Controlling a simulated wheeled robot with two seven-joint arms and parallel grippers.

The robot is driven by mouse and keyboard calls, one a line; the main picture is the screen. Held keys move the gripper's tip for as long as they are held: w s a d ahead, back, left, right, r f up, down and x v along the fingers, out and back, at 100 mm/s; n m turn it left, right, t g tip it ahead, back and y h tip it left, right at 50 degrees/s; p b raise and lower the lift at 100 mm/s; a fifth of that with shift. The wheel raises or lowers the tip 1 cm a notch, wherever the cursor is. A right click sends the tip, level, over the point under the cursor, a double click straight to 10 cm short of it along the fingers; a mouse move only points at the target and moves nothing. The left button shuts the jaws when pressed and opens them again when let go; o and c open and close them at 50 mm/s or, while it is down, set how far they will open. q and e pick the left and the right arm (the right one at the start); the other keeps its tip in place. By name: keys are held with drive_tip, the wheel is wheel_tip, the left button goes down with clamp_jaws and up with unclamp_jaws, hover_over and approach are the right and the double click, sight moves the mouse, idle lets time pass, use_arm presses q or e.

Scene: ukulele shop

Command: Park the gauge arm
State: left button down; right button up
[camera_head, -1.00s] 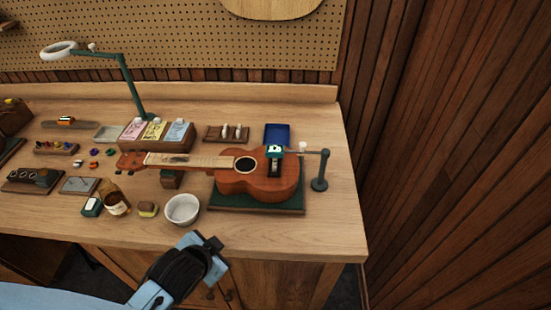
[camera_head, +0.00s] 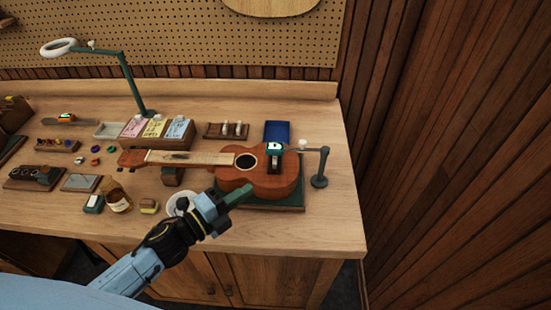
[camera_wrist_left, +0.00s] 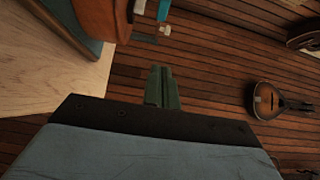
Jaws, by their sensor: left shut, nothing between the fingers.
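The gauge arm (camera_head: 312,150) is a thin dark bar with a white knob (camera_head: 303,143), reaching left from a dark post (camera_head: 319,168) at the bench's right. At its left, a small dark gauge with a pale display (camera_head: 274,148) sits over the body of the brown ukulele (camera_head: 268,184). My left gripper (camera_head: 246,190) is shut and empty, its green fingers at the front of the ukulele body, left of the post. My right gripper is out of view.
The ukulele rests on a green mat (camera_head: 290,208). A blue tray (camera_head: 277,130) lies behind. The bench's right front corner (camera_head: 335,235) is clear.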

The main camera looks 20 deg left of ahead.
use_arm(q)
drive_tip(key=p, duration=0.2)
approach(298, 149)
drive_tip(key=shift+s+d+r, duration=0.15)
drive_tip(key=shift+d+r, duration=0.05)
drive_tip(key=shift+d, duration=0.3)
drive_tip(key=shift+s+d+r, duration=0.15)
drive_tip(key=shift+d+r, duration=0.05)
drive_tip(key=shift+d, duration=0.3)
drive_tip(key=shift+w+a+f, duration=0.1)
drive_tip(key=shift+w+a, duration=0.15)
drive_tip(key=shift+w, duration=0.3)
drive_tip(key=shift+w+a, duration=0.2)
drive_tip(key=shift+w, duration=0.35)
drive_tip(key=shift+w+a, duration=0.25)
drive_tip(key=shift+w, duration=0.35)
